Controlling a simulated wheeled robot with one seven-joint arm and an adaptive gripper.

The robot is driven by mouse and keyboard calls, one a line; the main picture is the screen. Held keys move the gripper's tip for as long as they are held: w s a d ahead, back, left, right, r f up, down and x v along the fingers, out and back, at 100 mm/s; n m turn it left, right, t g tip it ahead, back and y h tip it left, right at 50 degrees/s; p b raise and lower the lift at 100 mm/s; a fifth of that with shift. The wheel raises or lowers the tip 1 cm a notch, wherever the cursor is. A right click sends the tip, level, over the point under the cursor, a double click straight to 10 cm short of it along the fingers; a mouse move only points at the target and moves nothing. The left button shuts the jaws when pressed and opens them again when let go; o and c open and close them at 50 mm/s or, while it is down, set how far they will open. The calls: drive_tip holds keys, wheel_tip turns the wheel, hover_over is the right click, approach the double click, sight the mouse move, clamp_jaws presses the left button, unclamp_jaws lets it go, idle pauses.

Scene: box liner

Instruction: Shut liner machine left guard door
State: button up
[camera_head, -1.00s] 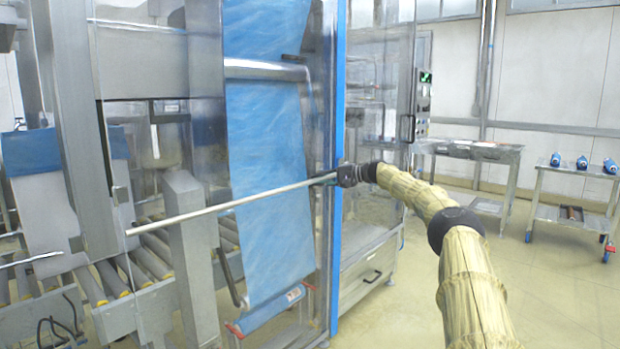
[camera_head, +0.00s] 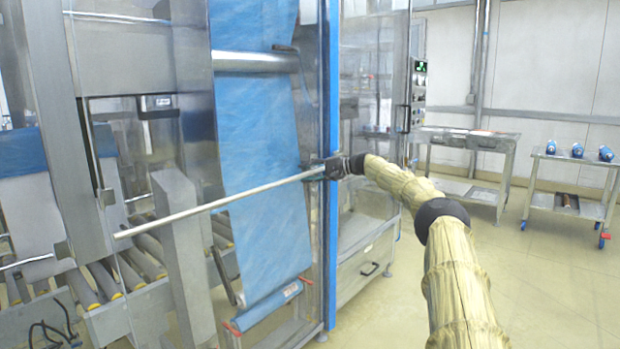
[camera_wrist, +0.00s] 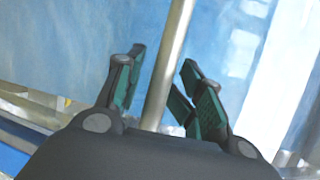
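The liner machine, with a blue post (camera_head: 331,250) and clear panels, fills the left and middle of the head view. I cannot tell for sure which clear panel is the left guard door or how far it stands open. A long thin silver rod (camera_head: 215,204) runs across the machine's front from my gripper (camera_head: 322,170) to the left. My gripper is beside the blue post. In the wrist view, the rod (camera_wrist: 167,65) passes between the fingers of my gripper (camera_wrist: 160,78). The fingers stand apart, with a narrow gap beside the rod; firm contact is not visible.
A blue liner sheet (camera_head: 250,130) hangs inside the machine above a blue roll (camera_head: 267,306). Conveyor rollers (camera_head: 104,281) lie at lower left. A control panel (camera_head: 418,90), a metal table (camera_head: 464,136) and a trolley (camera_head: 568,209) stand to the right. Floor at right is clear.

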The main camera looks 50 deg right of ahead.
drive_tip(key=shift+v, duration=0.8)
drive_tip(key=s+d, duration=0.6)
drive_tip(key=s, duration=0.3)
drive_tip(key=shift+s+d+h, duration=0.2)
drive_tip(key=shift+d+h, duration=0.1)
drive_tip(key=shift+d, duration=0.05)
drive_tip(key=shift+d, duration=0.1)
